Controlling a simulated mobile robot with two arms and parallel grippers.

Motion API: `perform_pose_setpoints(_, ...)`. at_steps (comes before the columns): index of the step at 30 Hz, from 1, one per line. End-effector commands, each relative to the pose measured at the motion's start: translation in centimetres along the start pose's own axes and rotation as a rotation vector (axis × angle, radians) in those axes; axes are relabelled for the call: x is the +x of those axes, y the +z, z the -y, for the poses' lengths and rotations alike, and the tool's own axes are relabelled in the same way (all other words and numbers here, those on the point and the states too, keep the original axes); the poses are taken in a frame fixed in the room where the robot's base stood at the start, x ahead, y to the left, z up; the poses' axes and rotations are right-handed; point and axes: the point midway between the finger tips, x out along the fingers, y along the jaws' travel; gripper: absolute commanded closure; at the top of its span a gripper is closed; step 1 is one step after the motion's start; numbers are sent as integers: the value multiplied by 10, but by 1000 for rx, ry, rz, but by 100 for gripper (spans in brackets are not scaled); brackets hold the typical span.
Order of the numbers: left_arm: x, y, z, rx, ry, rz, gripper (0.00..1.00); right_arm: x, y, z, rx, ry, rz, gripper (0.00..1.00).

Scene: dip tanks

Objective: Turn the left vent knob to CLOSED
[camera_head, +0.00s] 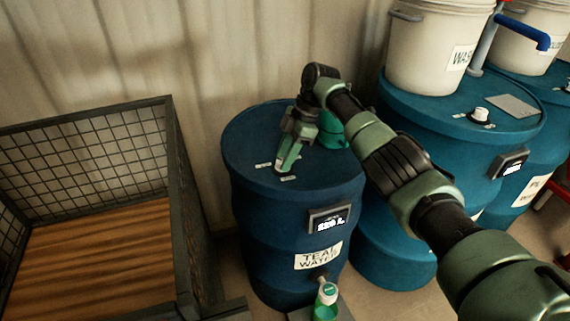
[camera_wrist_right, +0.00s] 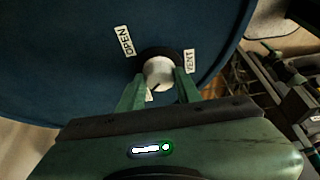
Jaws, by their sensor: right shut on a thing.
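The left vent knob is a white round knob (camera_wrist_right: 158,72) on a dark base, on top of the blue drum (camera_head: 240,150) labelled "TEAL WATER". My right gripper (camera_head: 286,166) is over the drum's lid and hides the knob in the head view. In the right wrist view its two fingers (camera_wrist_right: 160,88) are shut on the knob, one on each side. An OPEN label (camera_wrist_right: 124,41) lies up and left of the knob and a VENT label (camera_wrist_right: 190,62) to its right. A third label below the knob is mostly hidden. My left gripper is not in view.
A mesh-sided crate (camera_head: 172,150) with a wooden floor stands left of the drum. More blue drums (camera_head: 400,95) with white buckets (camera_head: 425,50) stand at the right. A corrugated wall is behind.

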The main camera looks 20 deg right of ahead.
Motion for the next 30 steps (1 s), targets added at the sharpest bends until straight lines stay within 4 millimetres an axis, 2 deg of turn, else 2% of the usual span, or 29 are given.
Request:
perform_pose_setpoints(4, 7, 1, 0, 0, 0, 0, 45, 1, 0, -1, -31, -10, -1, 100)
perform_pose_setpoints(19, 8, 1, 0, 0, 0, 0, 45, 0, 0, 0, -44, -18, 1, 100)
perform_pose_setpoints(20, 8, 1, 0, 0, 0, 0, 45, 0, 0, 0, -44, -17, 1, 58)
perform_pose_setpoints(21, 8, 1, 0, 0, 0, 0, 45, 0, 0, 0, -44, -17, 1, 47)
perform_pose_setpoints(22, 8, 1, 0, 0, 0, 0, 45, 0, 0, 0, -44, -17, 1, 44)
perform_pose_setpoints(30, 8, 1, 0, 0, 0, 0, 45, 0, 0, 0, -42, -17, 1, 44)
